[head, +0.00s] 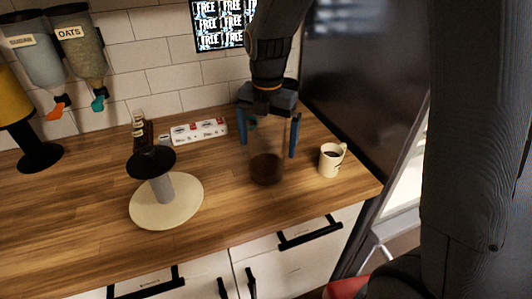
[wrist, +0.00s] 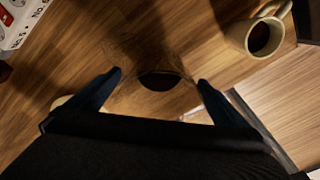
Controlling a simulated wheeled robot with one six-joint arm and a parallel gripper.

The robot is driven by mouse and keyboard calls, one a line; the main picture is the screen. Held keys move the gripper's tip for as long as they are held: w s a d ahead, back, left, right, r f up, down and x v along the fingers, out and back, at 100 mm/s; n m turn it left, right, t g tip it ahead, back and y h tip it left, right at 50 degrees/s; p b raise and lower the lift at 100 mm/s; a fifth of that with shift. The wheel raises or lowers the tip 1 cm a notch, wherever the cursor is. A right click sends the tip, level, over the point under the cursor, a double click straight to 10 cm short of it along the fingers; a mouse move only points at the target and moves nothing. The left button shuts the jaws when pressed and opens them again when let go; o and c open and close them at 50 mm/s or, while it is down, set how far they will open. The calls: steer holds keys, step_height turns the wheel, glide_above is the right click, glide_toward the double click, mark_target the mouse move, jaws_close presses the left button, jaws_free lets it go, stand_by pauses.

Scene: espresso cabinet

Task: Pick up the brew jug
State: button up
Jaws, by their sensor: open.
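The brew jug (head: 266,168) is a clear vessel with dark coffee at its bottom, upright on the wooden counter. In the wrist view its dark contents (wrist: 160,81) show from above, between the fingertips; its clear walls are hard to make out. My gripper (head: 268,148) points down over the jug, with its blue fingers apart on the left and right sides of it. The fingers look open around the jug; I cannot tell whether either one touches it. The gripper body hides the jug's top.
A cream mug (head: 331,160) with dark liquid stands close on the right, also in the wrist view (wrist: 259,36). A black-topped stand (head: 166,213) with a round pale base is left. The counter's right edge is near the mug.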

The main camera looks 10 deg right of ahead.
steer(key=c, duration=2.1)
steer(key=shift+c, duration=0.3)
steer(key=shift+r, duration=0.25)
